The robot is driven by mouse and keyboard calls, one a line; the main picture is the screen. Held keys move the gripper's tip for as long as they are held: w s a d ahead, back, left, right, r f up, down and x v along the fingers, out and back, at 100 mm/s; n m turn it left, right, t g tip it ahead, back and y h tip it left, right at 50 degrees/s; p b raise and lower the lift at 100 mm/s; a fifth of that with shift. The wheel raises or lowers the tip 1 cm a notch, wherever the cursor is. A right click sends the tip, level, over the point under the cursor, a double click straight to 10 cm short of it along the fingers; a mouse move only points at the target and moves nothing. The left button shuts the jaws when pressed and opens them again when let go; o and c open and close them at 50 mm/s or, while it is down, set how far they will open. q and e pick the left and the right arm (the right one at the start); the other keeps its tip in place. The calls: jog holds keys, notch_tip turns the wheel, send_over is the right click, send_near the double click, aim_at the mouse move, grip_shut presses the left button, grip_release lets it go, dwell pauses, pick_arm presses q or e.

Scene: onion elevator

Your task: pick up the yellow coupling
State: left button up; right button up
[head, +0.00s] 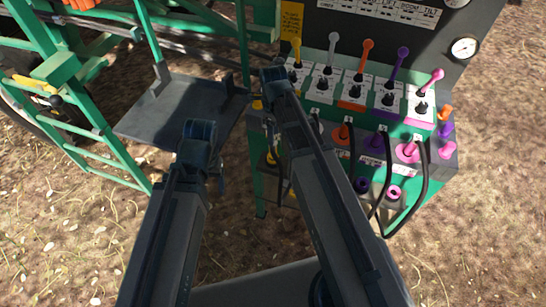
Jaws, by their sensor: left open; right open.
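Yellow parts show at the left end of the control stand in the head view: a small yellow piece (257,104) on the upper edge and another yellow piece (271,158) lower on the front. I cannot tell which is the yellow coupling, as my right arm partly covers this area. My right gripper (269,122) points down beside these yellow pieces, open, its fingertips hard to make out. My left gripper (220,180) is open and largely hidden behind its arm, lower left of the stand. I see nothing held in either.
The green control stand (430,133) bears colored levers, including a yellow lever (297,45), and orange, purple and pink couplings with black hoses (423,180). A grey metal plate (165,105) and green frame (120,155) lie left. Open ground shows at lower left.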

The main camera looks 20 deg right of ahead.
aim_at(273, 147)
jog(key=shift+f+b, duration=3.1)
jog(key=shift+f, duration=0.5)
jog(key=shift+r, duration=0.1)
grip_shut()
